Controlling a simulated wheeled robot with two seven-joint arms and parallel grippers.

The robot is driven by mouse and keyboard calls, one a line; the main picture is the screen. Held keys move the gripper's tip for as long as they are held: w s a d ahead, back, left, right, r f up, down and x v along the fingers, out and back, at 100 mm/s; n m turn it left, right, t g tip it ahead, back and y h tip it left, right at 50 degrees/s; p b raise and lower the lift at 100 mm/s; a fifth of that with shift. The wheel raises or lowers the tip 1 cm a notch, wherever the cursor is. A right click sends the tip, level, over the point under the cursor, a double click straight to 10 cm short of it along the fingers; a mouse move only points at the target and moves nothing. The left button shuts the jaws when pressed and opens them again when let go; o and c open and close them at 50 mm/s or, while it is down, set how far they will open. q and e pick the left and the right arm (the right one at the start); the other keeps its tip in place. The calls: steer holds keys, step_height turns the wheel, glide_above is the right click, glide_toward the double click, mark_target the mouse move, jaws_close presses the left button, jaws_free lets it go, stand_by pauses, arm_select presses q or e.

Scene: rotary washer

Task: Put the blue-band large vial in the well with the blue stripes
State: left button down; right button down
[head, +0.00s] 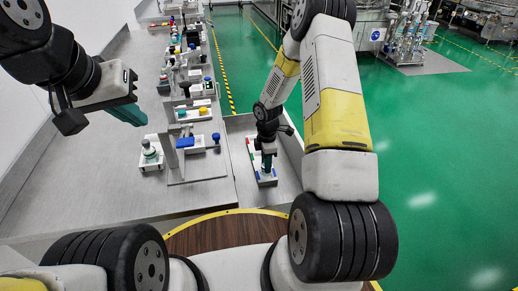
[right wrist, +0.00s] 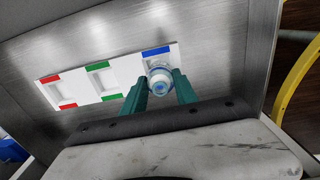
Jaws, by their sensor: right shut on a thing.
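The blue-band large vial (right wrist: 159,78) has a pale cap and a blue ring. My right gripper (right wrist: 164,90) is shut on it with its two teal fingers. In the head view the right gripper (head: 267,163) is low over the white well block (head: 258,172). The right wrist view shows this block (right wrist: 80,85) with red-, green- and blue-striped wells. The vial overlaps the blue-striped well (right wrist: 156,51) in that view; whether it is inside or just above I cannot tell. My left gripper (head: 130,113) is raised over the left table, and its opening cannot be made out.
The well block is on a grey metal surface (head: 240,135). On the table to the left are a white holder with a green-grey item (head: 150,155), a stand with a blue part (head: 186,142) and several racks behind. The left table's front is clear.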

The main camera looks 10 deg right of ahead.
steer(key=shift+f, duration=0.95)
steer(key=c, duration=1)
jaws_free()
steer(key=shift+f, duration=0.1)
steer(key=shift+o, duration=0.2)
step_height(320, 180, up, 12)
steer(key=shift+f, duration=0.1)
steer(key=s+r+m+t, duration=0.2)
steer(key=s+r+m, duration=0.2)
steer(key=r, duration=0.7)
steer(key=s+r+m+t, duration=0.1)
steer(key=s+r+m, duration=0.4)
steer(key=r, duration=0.7)
steer(key=s+a+r+m+t+y, duration=0.1)
steer(key=s+r+m, duration=0.3)
steer(key=s, duration=0.3)
steer(key=s+a+r+m+t+y, duration=0.1)
steer(key=s+r+m, duration=0.3)
steer(key=s, duration=0.4)
steer(key=shift+s+r+m+t, duration=0.15)
steer(key=shift+r+m+t, duration=0.25)
steer(key=shift+r+t, duration=0.25)
